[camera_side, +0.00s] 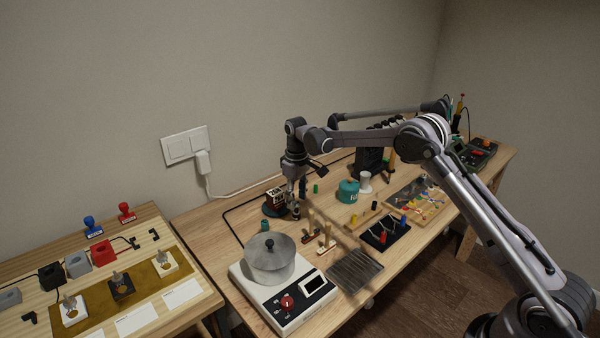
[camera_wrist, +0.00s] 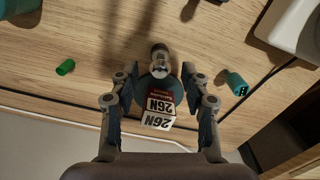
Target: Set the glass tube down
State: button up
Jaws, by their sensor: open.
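A small shiny, silvery-clear cylinder (camera_wrist: 160,58), which looks like the glass tube, shows just beyond my fingertips in the wrist view. Whether it touches the table is hard to tell. My gripper (camera_wrist: 157,78) is open, with its two fingers apart on either side of a dark rounded base and a box marked 26N (camera_wrist: 158,110). No finger visibly presses on the cylinder. In the side view my gripper (camera_side: 296,207) points down at the table beside the dark red and white box (camera_side: 275,198). The tube is too small there to tell from the fingers.
A scale with a metal pot (camera_side: 270,262) stands in front. Wooden-handled tools (camera_side: 327,243), a grey ribbed mat (camera_side: 354,271) and a dark tray (camera_side: 384,236) lie to the right. A teal container (camera_side: 348,191) stands behind. A green cylinder (camera_wrist: 66,67) lies at left in the wrist view.

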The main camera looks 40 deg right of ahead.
aim_at(297, 201)
notch_tip(297, 201, up, 7)
jog(key=shift+r, duration=0.1)
jog(key=s+a+r+m+t, duration=0.1)
jog(key=s+a+r+t, duration=0.25)
jog(key=s+r, duration=1.05)
jog(key=s+a+f+m+t, duration=0.1)
jog(key=s+f, duration=0.1)
jog(key=s, duration=0.7)
jog(key=s+a+f+m+t, duration=0.1)
jog(key=s+f+t, duration=0.1)
jog(key=s, duration=0.8)
jog(key=shift+a+f, duration=0.25)
jog(key=shift+o, duration=0.4)
jog(key=shift+s+f+t, duration=0.2)
jog(key=shift+f+t, duration=0.05)
jog(key=shift+t, duration=0.1)
